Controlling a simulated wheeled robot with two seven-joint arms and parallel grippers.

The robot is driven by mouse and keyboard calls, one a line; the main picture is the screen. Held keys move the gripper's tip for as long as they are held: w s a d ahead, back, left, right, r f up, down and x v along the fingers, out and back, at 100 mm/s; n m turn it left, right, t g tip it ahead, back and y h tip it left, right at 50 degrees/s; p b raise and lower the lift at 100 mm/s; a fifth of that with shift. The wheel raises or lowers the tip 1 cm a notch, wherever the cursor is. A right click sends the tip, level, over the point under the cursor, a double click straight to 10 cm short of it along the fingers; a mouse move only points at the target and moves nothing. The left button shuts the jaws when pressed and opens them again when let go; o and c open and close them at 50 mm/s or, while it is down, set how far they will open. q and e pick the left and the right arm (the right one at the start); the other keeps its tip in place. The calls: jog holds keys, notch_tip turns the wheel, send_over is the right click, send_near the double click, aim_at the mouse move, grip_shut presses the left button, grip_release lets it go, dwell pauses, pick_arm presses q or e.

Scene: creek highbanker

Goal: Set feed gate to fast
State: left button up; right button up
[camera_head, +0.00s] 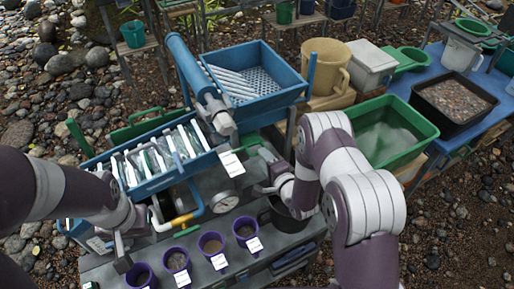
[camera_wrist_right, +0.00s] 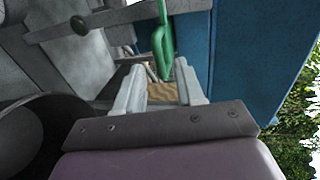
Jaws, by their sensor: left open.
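A green handle (camera_head: 268,154), which I take to be the feed gate's lever, sits below the blue hopper (camera_head: 290,97). In the right wrist view the green handle (camera_wrist_right: 163,45) hangs in front of a blue panel. My right gripper (camera_head: 262,187) is open, with its fingers (camera_wrist_right: 160,88) apart and the handle's lower end lying between or just beyond the tips. I cannot tell if they touch. A white tag (camera_head: 232,163) hangs nearby; its writing is too small to read. My left gripper (camera_head: 121,252) is open and empty at the lower left, near the purple cups.
The blue sluice (camera_head: 150,187) with white riffles slopes left. A gauge (camera_head: 223,202) and a yellow-handled valve (camera_head: 182,220) sit below it. Several purple cups with tags, one of them (camera_head: 212,243), line the front shelf. A black bucket (camera_head: 290,215) stands under my right arm; a green tub (camera_head: 410,125) is right.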

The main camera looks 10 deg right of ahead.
jog(key=x, duration=0.6)
jog(key=shift+s+a, duration=0.1)
grip_shut()
jog(key=f+p+v, duration=0.1)
jog(key=v, duration=0.6)
jog(key=shift+s+f+p, duration=0.35)
jog(key=shift+f+p, duration=0.05)
jog(key=shift+f, duration=0.1)
grip_release()
jog(key=shift+r, duration=0.1)
jog(key=shift+w+r, duration=0.1)
jog(key=shift+r, duration=0.05)
